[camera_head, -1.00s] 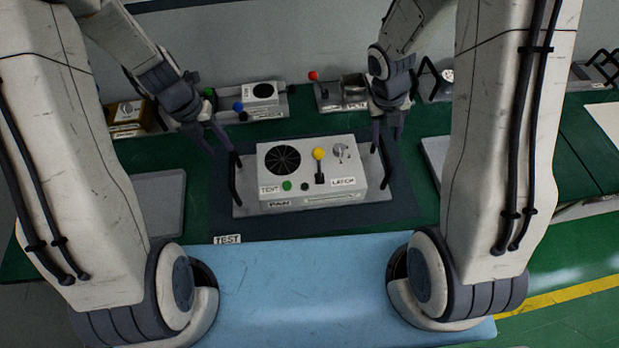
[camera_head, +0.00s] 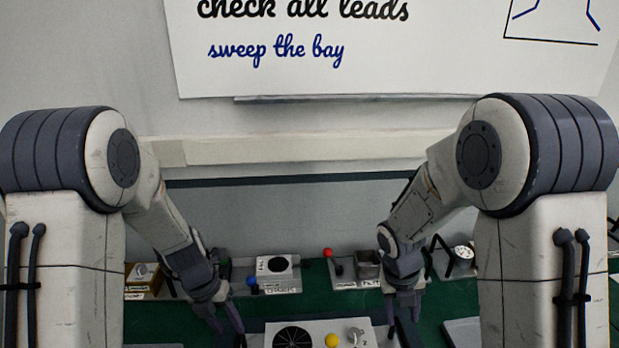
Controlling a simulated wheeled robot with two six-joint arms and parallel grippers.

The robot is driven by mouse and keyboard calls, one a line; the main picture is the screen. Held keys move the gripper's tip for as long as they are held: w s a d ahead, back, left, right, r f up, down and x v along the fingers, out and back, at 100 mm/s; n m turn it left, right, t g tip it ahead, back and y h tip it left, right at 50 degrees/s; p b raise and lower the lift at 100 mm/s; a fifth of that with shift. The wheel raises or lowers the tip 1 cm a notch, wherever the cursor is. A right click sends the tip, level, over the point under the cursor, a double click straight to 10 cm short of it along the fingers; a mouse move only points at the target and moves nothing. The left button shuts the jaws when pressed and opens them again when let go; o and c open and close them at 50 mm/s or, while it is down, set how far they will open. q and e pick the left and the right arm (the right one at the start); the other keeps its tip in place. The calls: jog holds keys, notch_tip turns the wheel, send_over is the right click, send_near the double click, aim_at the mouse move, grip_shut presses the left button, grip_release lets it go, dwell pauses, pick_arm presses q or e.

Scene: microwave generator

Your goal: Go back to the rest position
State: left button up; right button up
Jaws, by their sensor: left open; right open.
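My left gripper (camera_head: 229,326) is open and empty in the lower left middle of the head view, at the left side of the grey generator box (camera_head: 310,328). My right gripper (camera_head: 404,325) is open and points down at the right side of that box. Both appear apart from it, though the fingertips run close to the bottom edge. The box shows a round dark fan grille (camera_head: 292,338) and a yellow knob (camera_head: 332,340). Its lower part is cut off by the picture's edge.
Behind on the green bench stand a small unit with a blue knob (camera_head: 252,282), a unit with a red knob (camera_head: 327,252), a brown box (camera_head: 142,272) and a gauge (camera_head: 463,252). A whiteboard (camera_head: 390,60) hangs on the wall.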

pick_arm(q)
jog(key=s+d+r+m+b, duration=0.45)
jog(key=s+d+m, duration=0.55)
jog(key=m, duration=1.2)
jog(key=s+d+m+b, duration=0.1)
jog(key=s+m, duration=0.4)
jog(key=m, duration=0.5)
jog(key=s+d+m+y+b, duration=0.1)
jog(key=s+m+b, duration=0.2)
jog(key=m, duration=0.7)
jog(key=s, duration=0.2)
jog(key=shift+s+d+m, duration=0.3)
jog(key=shift+s+d, duration=0.05)
jog(key=shift+s, duration=0.05)
pick_arm(e)
jog(key=s+a+r+m+y, duration=0.1)
jog(key=s+a+m, duration=0.6)
jog(key=s+m, duration=0.3)
jog(key=s+a+m+y, duration=0.2)
jog(key=s+a+m, duration=0.6)
jog(key=m, duration=1)
jog(key=s, duration=0.2)
jog(key=shift+s+a+r, duration=0.25)
jog(key=shift+s+r, duration=0.1)
pick_arm(q)
jog(key=shift+r, duration=0.1)
